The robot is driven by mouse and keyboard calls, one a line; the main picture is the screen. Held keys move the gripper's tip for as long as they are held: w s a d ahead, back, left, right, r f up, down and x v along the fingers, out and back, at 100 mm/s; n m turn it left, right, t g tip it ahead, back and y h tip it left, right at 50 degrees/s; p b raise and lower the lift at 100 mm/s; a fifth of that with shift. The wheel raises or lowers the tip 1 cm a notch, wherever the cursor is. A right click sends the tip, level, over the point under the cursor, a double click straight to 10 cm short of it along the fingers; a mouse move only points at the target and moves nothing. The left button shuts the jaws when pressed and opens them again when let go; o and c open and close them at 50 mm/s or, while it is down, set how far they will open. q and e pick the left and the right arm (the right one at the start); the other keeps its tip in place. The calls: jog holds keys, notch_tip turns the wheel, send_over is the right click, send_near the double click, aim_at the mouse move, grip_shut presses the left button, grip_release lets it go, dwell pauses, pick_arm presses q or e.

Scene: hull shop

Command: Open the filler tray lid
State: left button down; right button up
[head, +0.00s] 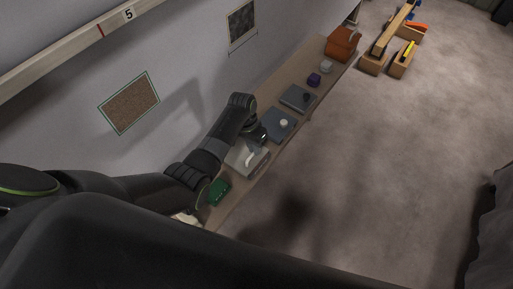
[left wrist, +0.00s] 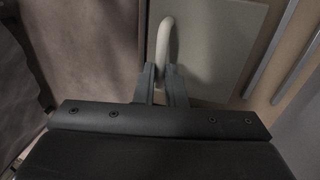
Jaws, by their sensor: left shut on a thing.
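The filler tray, with its pale flat lid (head: 238,160), sits on the long bench in the head view. In the left wrist view the pale lid (left wrist: 218,42) fills the top middle. A white curved handle (left wrist: 165,38) rises from it, and it also shows in the head view (head: 250,159). My left gripper (left wrist: 162,78) is shut on the handle, with one finger on each side. In the head view my left gripper (head: 252,146) is small and partly hidden by its own wrist. I cannot see a gap under the lid. My right gripper is not in view.
A green item (head: 219,190) lies on the near side of the tray. Beyond it are two grey-blue trays (head: 270,127) (head: 291,101), a purple block (head: 314,79) and an orange-brown box (head: 341,47). The wall runs along the left; the floor to the right is open.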

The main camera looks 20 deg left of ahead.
pick_arm(q)
jog(key=w+a, duration=0.1)
jog(key=a, duration=0.2)
jog(key=w+a, duration=0.1)
jog(key=a, duration=0.2)
jog(key=w+a+b, duration=0.1)
jog(key=a, duration=0.2)
jog(key=shift+w+a, duration=0.25)
jog(key=c, duration=1.5)
grip_release()
jog(key=shift+r, duration=0.1)
jog(key=a+r, duration=0.1)
jog(key=r, duration=0.4)
jog(key=a+r+p, duration=0.1)
jog(key=r, duration=0.5)
jog(key=w+a+r, duration=0.1)
jog(key=r, duration=0.5)
jog(key=shift+f, duration=0.1)
